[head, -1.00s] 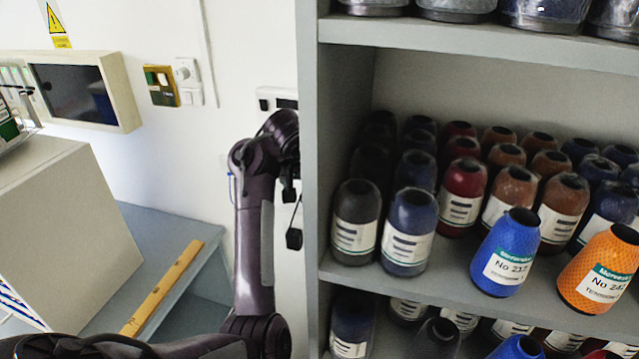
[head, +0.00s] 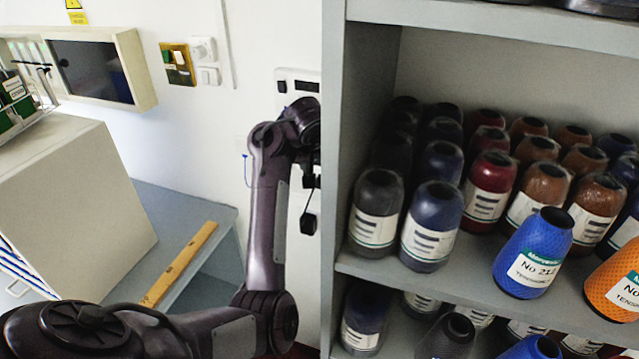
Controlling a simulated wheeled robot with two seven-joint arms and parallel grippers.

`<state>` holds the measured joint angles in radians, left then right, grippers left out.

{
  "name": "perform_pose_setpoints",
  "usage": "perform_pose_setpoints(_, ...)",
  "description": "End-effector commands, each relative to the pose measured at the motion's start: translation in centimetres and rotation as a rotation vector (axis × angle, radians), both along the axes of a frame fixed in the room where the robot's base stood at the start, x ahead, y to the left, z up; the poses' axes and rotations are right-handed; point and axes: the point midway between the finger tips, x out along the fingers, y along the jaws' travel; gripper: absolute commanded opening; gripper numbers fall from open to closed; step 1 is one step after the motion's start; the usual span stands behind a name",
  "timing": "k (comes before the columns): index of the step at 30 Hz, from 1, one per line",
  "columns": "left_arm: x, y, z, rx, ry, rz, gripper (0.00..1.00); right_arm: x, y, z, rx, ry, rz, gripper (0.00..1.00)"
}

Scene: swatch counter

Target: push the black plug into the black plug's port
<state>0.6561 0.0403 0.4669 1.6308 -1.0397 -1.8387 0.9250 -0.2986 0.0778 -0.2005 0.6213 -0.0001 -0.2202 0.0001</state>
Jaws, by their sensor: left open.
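A white wall plate (head: 295,77) with dark openings sits on the wall just left of the shelf unit. I cannot tell which opening is the black plug's port. My left arm rises from the lower left and bends over just below this plate. My left gripper (head: 309,180) is open, small and dark below the bend, partly hidden by the arm and the shelf's edge. A small black block (head: 308,223), which may be the black plug, hangs below the gripper by a thin dark line. It looks apart from the plate. My right gripper is out of view.
A grey shelf unit (head: 335,180) full of yarn cones stands close right of my left arm. A yellow switch box (head: 177,64) and white switches (head: 203,50) are on the wall. A beige box (head: 80,200) and a wooden strip (head: 180,264) lie on the grey counter (head: 185,215).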

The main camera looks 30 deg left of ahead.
Motion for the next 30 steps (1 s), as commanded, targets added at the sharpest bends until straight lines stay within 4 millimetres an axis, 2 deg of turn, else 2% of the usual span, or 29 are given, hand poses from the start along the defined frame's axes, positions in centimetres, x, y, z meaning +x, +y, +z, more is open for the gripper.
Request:
perform_pose_setpoints(12,2.0,1.1,-4.3,0.005,0.002,-0.001,0.42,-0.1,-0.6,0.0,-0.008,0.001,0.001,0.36)
perform_pose_setpoints(24,2.2,1.0,-4.6,0.001,-0.001,-0.001,0.42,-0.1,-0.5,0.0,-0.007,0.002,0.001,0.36)
perform_pose_setpoints(26,2.2,1.0,-4.6,0.001,-0.001,-0.001,0.37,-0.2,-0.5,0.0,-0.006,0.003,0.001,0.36)
perform_pose_setpoints(30,2.2,1.0,-4.6,0.001,-0.001,0.000,0.19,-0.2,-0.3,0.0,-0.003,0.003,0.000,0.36)
